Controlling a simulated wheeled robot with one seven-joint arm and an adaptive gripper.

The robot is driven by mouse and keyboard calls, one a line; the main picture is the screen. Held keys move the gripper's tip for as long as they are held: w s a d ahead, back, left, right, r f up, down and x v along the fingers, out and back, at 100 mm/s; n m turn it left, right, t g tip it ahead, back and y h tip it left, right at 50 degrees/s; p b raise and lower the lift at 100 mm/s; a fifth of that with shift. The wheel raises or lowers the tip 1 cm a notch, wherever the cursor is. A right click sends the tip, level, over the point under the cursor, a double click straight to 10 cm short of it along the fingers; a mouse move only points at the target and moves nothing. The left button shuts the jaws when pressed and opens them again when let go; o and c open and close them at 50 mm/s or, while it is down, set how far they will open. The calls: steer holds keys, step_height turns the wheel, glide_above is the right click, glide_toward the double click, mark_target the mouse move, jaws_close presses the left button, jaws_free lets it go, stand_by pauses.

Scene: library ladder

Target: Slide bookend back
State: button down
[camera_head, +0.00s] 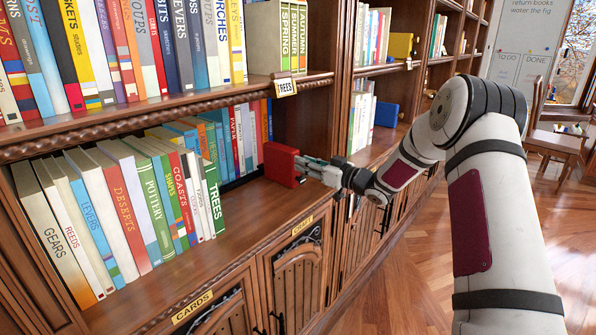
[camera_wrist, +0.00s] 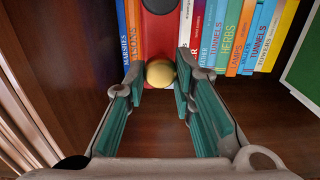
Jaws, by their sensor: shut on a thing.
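The red bookend (camera_head: 281,164) stands on the lower shelf at the right end of that bay, in the head view. In the wrist view the red bookend (camera_wrist: 159,32) is upright ahead, with a round brass knob (camera_wrist: 160,73) low on its face and a dark disc above. My gripper (camera_head: 303,170) reaches in from the right at the bookend. In the wrist view my gripper's teal-padded fingers (camera_wrist: 160,84) sit on both sides of the knob and are shut on it. The knob is hidden in the head view.
A front row of upright books (camera_head: 130,205) fills the lower shelf left of the bookend, ending with a green TREES book (camera_head: 214,197). More books (camera_head: 236,135) stand behind. A blue bookend (camera_head: 386,114) and a yellow bookend (camera_head: 402,45) are in the neighbouring bay. Bare shelf (camera_head: 250,215) lies in front.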

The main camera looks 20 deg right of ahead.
steer(key=shift+w+d+b, duration=0.2)
steer(key=shift+w+d, duration=0.4)
steer(key=shift+d, duration=0.35)
steer(key=shift+w+d+b, duration=0.2)
steer(key=shift+w+d, duration=0.35)
steer(key=shift+d, duration=0.35)
steer(key=c, duration=1.4)
jaws_free()
steer(key=shift+o, duration=0.2)
steer(key=shift+s, duration=0.1)
steer(key=v, duration=1.1)
steer(key=shift+s+d, duration=0.25)
steer(key=shift+s, duration=0.1)
